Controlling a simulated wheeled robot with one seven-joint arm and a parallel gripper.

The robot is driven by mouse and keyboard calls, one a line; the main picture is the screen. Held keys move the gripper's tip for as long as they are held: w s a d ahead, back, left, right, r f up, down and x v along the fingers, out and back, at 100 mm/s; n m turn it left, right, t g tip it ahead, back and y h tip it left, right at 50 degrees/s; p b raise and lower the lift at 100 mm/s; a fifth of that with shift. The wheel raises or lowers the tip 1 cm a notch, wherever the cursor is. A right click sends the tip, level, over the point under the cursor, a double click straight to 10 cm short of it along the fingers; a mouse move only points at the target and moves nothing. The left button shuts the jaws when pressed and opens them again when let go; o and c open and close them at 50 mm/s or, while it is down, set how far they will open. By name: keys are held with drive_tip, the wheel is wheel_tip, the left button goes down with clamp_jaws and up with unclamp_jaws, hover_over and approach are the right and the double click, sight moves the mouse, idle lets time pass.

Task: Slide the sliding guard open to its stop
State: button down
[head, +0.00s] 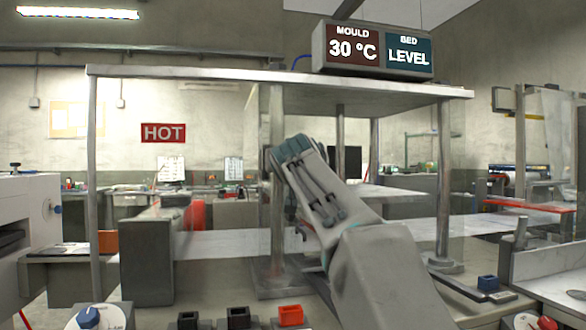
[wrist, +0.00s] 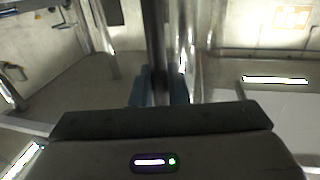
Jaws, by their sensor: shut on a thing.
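The sliding guard (head: 310,115) is a clear pane under the flat roof of the machine frame in the head view. Its edges are faint, so I cannot tell exactly how far it spans. My gripper (head: 270,165) reaches up to the guard beside a thick metal post. In the wrist view my gripper (wrist: 158,88) has its two blue-grey fingers shut on a dark upright bar, the guard's handle (wrist: 156,45). A paler post stands close to the right of it there. My gripper's palm hides the lower part of the bar.
Metal posts (head: 93,180) carry the roof (head: 200,74). A display (head: 372,48) reading 30 °C and LEVEL sits on top.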

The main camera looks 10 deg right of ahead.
drive_tip(key=shift+a, duration=0.2)
drive_tip(key=c, duration=1.6)
unclamp_jaws()
drive_tip(key=shift+o, duration=0.5)
drive_tip(key=shift+a, duration=0.25)
drive_tip(key=shift+d, duration=0.2)
drive_tip(key=shift+s, duration=0.1)
drive_tip(key=s+a+b, duration=0.2)
drive_tip(key=s, duration=1.1)
drive_tip(key=shift+s+a+b, duration=0.15)
drive_tip(key=shift+s+b, duration=0.15)
drive_tip(key=shift+b, duration=0.05)
drive_tip(key=shift+p, duration=0.45)
